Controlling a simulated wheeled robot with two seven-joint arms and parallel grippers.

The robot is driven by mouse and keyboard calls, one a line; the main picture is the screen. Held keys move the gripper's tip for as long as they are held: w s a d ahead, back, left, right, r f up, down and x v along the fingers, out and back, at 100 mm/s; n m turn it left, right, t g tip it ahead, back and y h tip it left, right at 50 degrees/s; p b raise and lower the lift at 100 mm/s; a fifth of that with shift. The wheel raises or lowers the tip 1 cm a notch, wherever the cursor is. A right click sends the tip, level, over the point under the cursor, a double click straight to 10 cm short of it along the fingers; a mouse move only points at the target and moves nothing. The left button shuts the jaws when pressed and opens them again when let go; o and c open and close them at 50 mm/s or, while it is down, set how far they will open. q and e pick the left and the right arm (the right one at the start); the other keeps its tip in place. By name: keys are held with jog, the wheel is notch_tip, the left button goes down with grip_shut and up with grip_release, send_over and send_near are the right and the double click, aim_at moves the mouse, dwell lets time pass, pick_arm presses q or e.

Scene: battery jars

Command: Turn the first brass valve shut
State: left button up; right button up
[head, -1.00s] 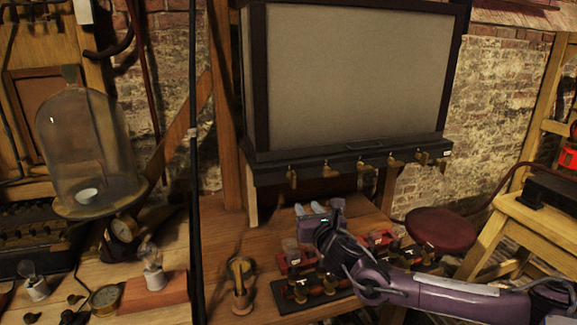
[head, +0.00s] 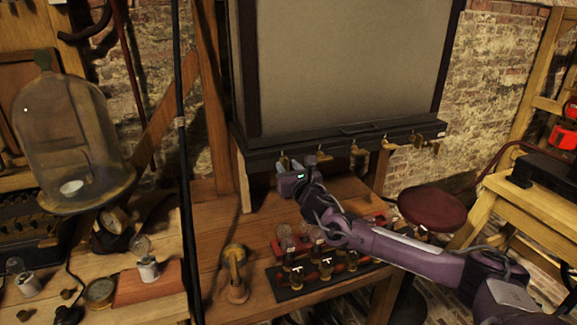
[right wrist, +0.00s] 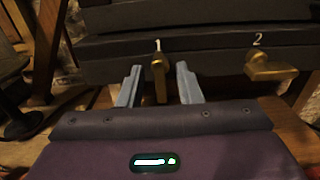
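The first brass valve (right wrist: 158,78), under the number 1 on a dark ledge, shows in the right wrist view with its handle hanging straight down. It sits between the two fingers of my right gripper (right wrist: 159,85), which is open with a gap on each side of the handle. In the head view my right gripper (head: 296,164) is at the left end of the ledge and largely hides this valve. The second brass valve (right wrist: 272,66), under the number 2, is to the right, outside the fingers. My left gripper is not in view.
More brass valves (head: 388,143) line the ledge (head: 345,140) to the right, below a large grey panel (head: 345,65). Below my right arm, a black rack (head: 290,292) with brass fittings stands on the wooden bench. A glass bell jar (head: 70,140) is at left.

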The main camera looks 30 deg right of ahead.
grip_shut()
dwell(0.5)
jog(key=m+b, duration=0.1)
jog(key=m, duration=0.2)
jog(key=shift+d+f, duration=0.1)
jog(key=m+b, duration=0.1)
jog(key=m, duration=0.6)
jog(key=m+b, duration=0.1)
jog(key=m, duration=0.6)
jog(key=shift+d+f+m, duration=0.2)
jog(key=shift+m, duration=0.2)
